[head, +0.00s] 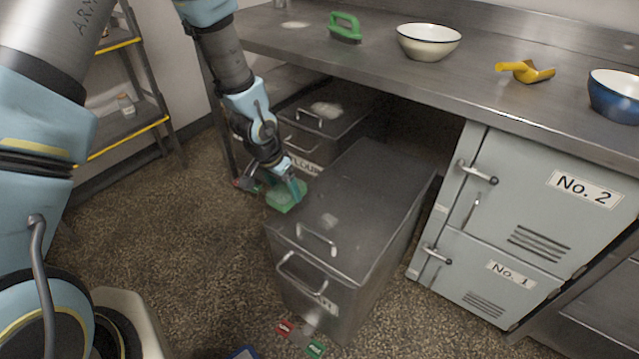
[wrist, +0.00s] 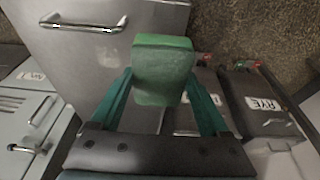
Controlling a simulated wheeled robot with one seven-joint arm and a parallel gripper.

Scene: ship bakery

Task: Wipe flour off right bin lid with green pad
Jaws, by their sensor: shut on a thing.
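My gripper (head: 282,188) is shut on the green pad (head: 287,197), which hangs just off the left edge of the right bin. In the wrist view the pad (wrist: 163,72) sits between the two green fingers of my gripper (wrist: 163,92). The right bin's grey lid (head: 365,190) has a wire handle and a small pale flour patch (head: 329,221) near that handle. The lid also shows in the wrist view (wrist: 150,18), partly hidden by the pad. I cannot tell whether the pad touches the bin.
A left bin (head: 300,140) with a larger white patch on its lid stands under the counter (head: 480,80). On the counter are a green brush (head: 345,27), a white bowl (head: 428,42), a yellow scoop (head: 526,71) and a blue bowl (head: 615,97).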

